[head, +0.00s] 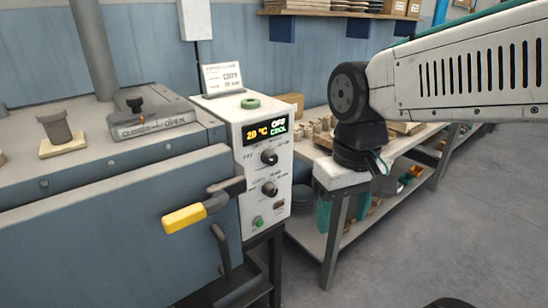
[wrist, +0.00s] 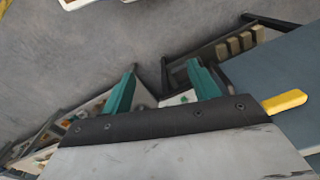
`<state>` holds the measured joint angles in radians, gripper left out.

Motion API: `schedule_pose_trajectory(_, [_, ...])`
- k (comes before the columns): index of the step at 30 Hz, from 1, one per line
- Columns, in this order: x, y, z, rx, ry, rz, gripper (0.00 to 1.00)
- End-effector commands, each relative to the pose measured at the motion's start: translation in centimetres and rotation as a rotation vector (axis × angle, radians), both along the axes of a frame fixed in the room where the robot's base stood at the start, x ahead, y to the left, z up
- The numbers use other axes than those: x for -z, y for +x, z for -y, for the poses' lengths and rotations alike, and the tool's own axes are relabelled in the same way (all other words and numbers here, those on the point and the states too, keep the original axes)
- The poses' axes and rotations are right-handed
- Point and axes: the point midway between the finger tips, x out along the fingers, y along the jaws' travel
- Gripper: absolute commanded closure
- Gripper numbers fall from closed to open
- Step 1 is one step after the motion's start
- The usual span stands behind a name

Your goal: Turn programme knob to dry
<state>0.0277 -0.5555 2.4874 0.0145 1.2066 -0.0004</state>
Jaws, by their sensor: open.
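The white control box (head: 262,185) stands on the right side of the grey-blue dryer. Its display (head: 265,131) reads 20 °C, OFF and COOL. Below it are two dark round knobs, an upper knob (head: 269,157) and a lower knob (head: 269,189). The lettering around them is too small to read, so I cannot tell which is the programme knob. My gripper (wrist: 161,68) is open, with two teal fingers apart and nothing seen between them.
A yellow-tipped handle (head: 184,219) juts out left of the knobs. A green button (head: 258,222) sits low on the box. A green ring (head: 250,103) and a sign (head: 223,79) are on top. A workbench (head: 345,178) stands behind; the floor at right is clear.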

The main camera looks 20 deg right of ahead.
Motion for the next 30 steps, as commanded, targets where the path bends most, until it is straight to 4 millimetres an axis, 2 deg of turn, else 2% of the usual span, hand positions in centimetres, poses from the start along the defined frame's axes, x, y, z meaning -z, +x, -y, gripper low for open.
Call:
schedule_pose_trajectory(1, [0.2, 2.1, 0.1, 0.001, 0.01, -0.014, 0.4])
schedule_pose_trajectory(7, [0.9, 11.9, 0.6, -0.046, 0.055, 0.03, 0.4])
schedule_pose_trajectory(12, [2.0, 21.1, 1.4, -0.115, 0.076, 0.131, 0.4])
schedule_pose_trajectory(14, [2.2, 24.0, 1.7, -0.142, 0.078, 0.177, 0.4])
schedule_pose_trajectory(17, [1.7, 28.6, 2.1, -0.199, 0.066, 0.277, 0.4])
schedule_pose_trajectory(18, [0.7, 30.1, 2.2, -0.226, 0.056, 0.329, 0.4])
schedule_pose_trajectory(20, [-0.3, 31.1, 2.2, -0.259, 0.041, 0.38, 0.4])
schedule_pose_trajectory(23, [0.2, 31.4, 2.2, -0.287, 0.031, 0.393, 0.4])
schedule_pose_trajectory(30, [3.5, 32.6, 1.9, -0.289, 0.031, 0.388, 0.4])
